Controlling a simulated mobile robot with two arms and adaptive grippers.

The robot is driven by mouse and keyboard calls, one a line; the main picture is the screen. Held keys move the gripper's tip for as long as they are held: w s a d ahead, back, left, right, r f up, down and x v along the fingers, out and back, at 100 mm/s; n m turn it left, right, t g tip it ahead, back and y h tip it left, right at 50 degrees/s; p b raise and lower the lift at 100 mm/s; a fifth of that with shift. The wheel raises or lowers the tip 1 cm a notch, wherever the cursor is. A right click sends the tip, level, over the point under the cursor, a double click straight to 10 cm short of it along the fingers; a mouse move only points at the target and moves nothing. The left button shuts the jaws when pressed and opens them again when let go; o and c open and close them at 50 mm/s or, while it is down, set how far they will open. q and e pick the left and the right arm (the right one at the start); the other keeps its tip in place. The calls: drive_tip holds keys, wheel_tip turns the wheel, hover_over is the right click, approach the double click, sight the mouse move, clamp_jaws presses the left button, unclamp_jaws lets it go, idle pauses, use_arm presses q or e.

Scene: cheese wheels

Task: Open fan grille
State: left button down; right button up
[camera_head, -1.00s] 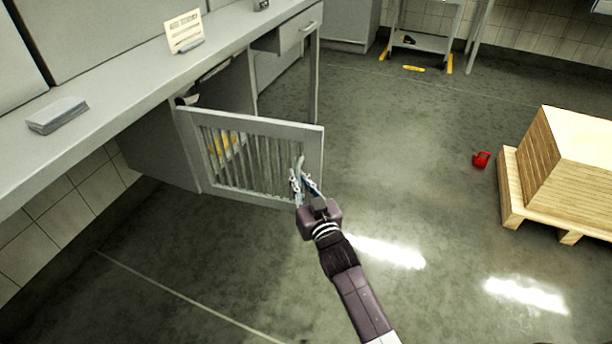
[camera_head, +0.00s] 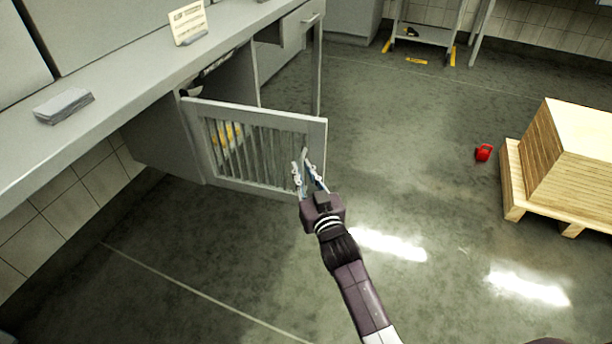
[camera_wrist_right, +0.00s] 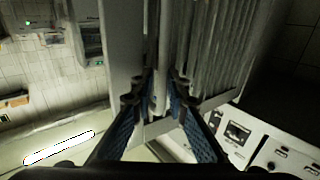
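The fan grille (camera_head: 228,180) is a grey framed panel with vertical slats. It stands swung out from the opening under the counter, hinged at its left side. My right gripper (camera_head: 308,177) is at the grille's free right edge. In the right wrist view, the fingers of this gripper (camera_wrist_right: 161,88) lie on either side of a vertical bar handle (camera_wrist_right: 160,60), beside the slats. Whether both fingers press on the handle is not clear. My left gripper is out of view.
The grey counter (camera_head: 130,85) carries a grey stack (camera_head: 64,105) and a sign (camera_head: 188,23). A wooden crate on a pallet (camera_head: 513,190) stands at right, with a red object (camera_head: 484,152) nearby. The floor between is clear.

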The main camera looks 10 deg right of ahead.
drive_tip(key=s+d, duration=0.1)
drive_tip(key=s, duration=1.1)
